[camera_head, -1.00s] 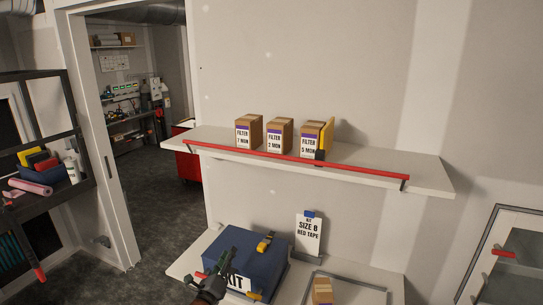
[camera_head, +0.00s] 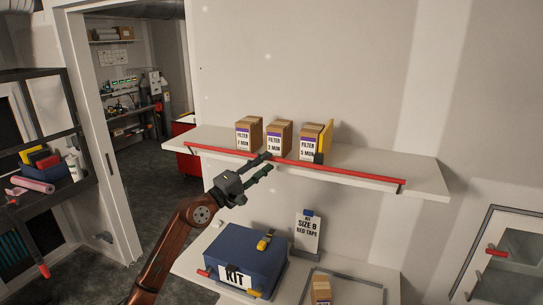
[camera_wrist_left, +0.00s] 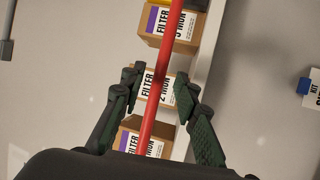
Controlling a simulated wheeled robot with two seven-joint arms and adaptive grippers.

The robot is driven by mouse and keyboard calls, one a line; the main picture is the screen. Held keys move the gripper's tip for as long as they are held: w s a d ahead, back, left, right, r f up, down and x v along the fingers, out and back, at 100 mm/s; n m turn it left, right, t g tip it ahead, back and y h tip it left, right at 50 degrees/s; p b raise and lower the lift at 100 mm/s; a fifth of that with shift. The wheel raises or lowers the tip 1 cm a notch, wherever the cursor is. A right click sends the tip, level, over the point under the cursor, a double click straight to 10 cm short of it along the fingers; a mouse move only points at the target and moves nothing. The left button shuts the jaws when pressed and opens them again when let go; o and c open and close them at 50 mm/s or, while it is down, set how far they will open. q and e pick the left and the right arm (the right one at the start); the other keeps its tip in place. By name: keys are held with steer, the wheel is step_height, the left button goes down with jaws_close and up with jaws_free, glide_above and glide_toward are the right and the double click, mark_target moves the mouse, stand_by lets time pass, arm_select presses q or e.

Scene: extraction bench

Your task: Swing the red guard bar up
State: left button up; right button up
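The red guard bar (camera_head: 350,173) runs along the front edge of the upper shelf, in front of the filter boxes. In the left wrist view the bar (camera_wrist_left: 174,40) passes lengthwise between my fingers. My left gripper (camera_head: 269,164) is at the bar's middle, reaching up from below left; it also shows in the left wrist view (camera_wrist_left: 157,88). Its fingers are apart, one on each side of the bar, with gaps visible. Whether either finger touches the bar I cannot tell. My right gripper is not in view.
Several filter boxes (camera_head: 279,137) stand on the upper shelf (camera_head: 425,177) close behind the bar, with a yellow panel (camera_head: 328,136) at their right. A dark rack (camera_head: 35,105) stands left.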

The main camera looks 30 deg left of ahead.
mark_target(270, 160)
arm_select(q)
steer(key=shift+p+x, duration=0.5)
steer(key=shift+x, duration=1.2)
jaws_close()
